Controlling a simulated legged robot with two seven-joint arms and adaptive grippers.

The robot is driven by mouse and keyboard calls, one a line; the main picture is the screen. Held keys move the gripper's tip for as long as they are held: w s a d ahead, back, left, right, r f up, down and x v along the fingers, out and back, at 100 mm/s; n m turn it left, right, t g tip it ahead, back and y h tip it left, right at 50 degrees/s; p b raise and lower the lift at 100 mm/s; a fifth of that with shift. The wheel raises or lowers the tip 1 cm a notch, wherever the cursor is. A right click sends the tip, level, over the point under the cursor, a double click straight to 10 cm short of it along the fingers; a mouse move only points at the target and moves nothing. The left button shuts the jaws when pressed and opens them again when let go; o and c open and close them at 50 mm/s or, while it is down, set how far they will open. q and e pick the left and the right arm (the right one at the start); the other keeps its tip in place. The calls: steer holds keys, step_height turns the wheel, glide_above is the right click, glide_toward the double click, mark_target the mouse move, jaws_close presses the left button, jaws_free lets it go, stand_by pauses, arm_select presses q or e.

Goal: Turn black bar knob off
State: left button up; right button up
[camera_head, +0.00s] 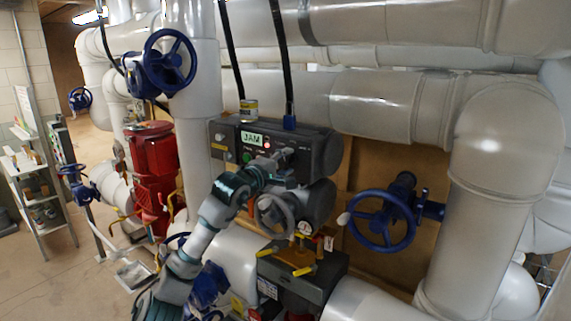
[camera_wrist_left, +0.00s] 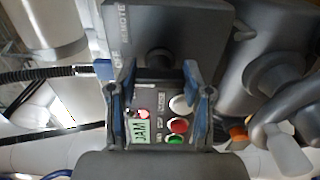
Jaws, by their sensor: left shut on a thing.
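The dark grey valve actuator box (camera_head: 320,150) has a control face with a lit JAM display (camera_head: 251,138) and small buttons. My left gripper (camera_head: 286,157) reaches the face just right of the display. In the left wrist view its two blue-grey fingers (camera_wrist_left: 160,70) stand on either side of the black bar knob (camera_wrist_left: 159,60), shut on it. The knob is mostly hidden by the gripper in the head view. The wrist view also shows the display (camera_wrist_left: 139,131) and the red button (camera_wrist_left: 179,126). My right gripper is in neither view.
A grey handwheel (camera_head: 273,214) sits just below my left gripper. A blue handwheel (camera_head: 382,220) is to the right. A small can (camera_head: 248,110) stands on top of the box. Large white pipes (camera_head: 490,150) crowd the right; open floor lies at left.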

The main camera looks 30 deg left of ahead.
arm_select(q)
steer(key=shift+f, duration=0.2)
steer(key=o, duration=1.2)
steer(key=shift+w, duration=0.1)
steer(key=shift+c, duration=0.2)
steer(key=shift+w+a, duration=0.15)
steer(key=shift+a, duration=0.05)
steer(key=s+a, duration=0.1)
steer(key=s, duration=1.1)
steer(key=shift+f, duration=0.15)
